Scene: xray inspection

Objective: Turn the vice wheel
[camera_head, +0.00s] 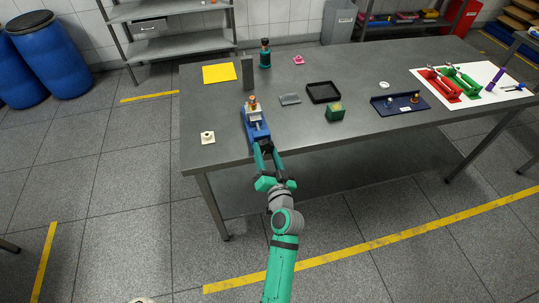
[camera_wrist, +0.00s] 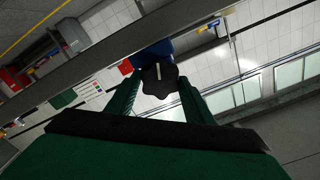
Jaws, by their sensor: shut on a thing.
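The blue vice (camera_head: 256,124) stands at the front edge of the grey table, with a copper-coloured piece (camera_head: 252,101) at its top. Its dark, lobed wheel (camera_wrist: 160,77) faces me in the wrist view, with a light bar mark on it. My gripper (camera_head: 267,158) reaches the vice from the front, just off the table edge. In the wrist view its two green fingers (camera_wrist: 158,88) stand on either side of the wheel and are shut on it. The fingers hide part of the wheel in the head view.
On the grey table (camera_head: 220,130), a white piece (camera_head: 208,137) lies left of the vice. A grey upright block (camera_head: 247,73) stands behind it. A green box (camera_head: 335,112), a black tray (camera_head: 323,92) and a blue tray (camera_head: 400,103) are to the right. The floor in front is clear.

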